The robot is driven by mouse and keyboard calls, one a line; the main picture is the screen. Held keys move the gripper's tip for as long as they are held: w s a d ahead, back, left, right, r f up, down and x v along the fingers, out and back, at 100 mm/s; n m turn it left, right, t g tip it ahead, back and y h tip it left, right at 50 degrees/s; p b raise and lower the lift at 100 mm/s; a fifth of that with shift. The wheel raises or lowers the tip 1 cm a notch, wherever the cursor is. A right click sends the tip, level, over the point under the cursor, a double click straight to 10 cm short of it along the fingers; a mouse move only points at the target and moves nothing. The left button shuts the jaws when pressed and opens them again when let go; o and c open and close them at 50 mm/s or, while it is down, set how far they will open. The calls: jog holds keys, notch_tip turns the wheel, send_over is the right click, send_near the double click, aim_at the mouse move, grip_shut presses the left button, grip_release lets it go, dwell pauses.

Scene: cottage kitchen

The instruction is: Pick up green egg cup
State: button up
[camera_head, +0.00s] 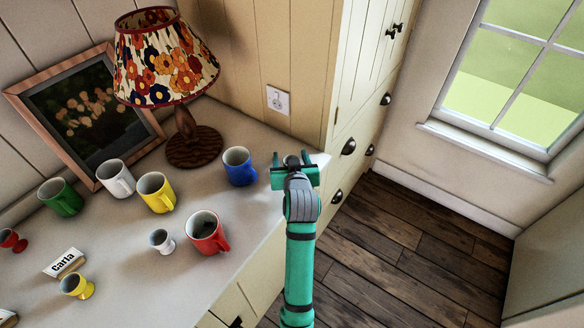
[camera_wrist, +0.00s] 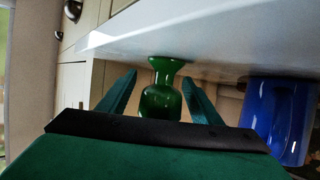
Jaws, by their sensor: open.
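The green egg cup (camera_wrist: 160,101) shows in the wrist view, which looks upside down, with its foot on the pale worktop. My gripper (camera_wrist: 160,80) is open, with one finger on each side of the egg cup. I see small gaps between the fingers and the cup. In the head view my gripper (camera_head: 291,161) is over the right end of the worktop, near the corner. There it mostly hides the egg cup, and I cannot make the cup out clearly.
A blue mug (camera_head: 239,167) stands close to the left of my gripper. A red mug (camera_head: 206,233), white egg cup (camera_head: 161,241), yellow mug (camera_head: 156,192) and lamp (camera_head: 166,60) stand further left on the worktop (camera_head: 130,265). Open floor (camera_head: 400,255) lies to the right.

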jog(key=shift+s+a, duration=0.1)
jog(key=shift+a, duration=0.05)
jog(key=c, duration=0.9)
jog(key=shift+c, duration=1.3)
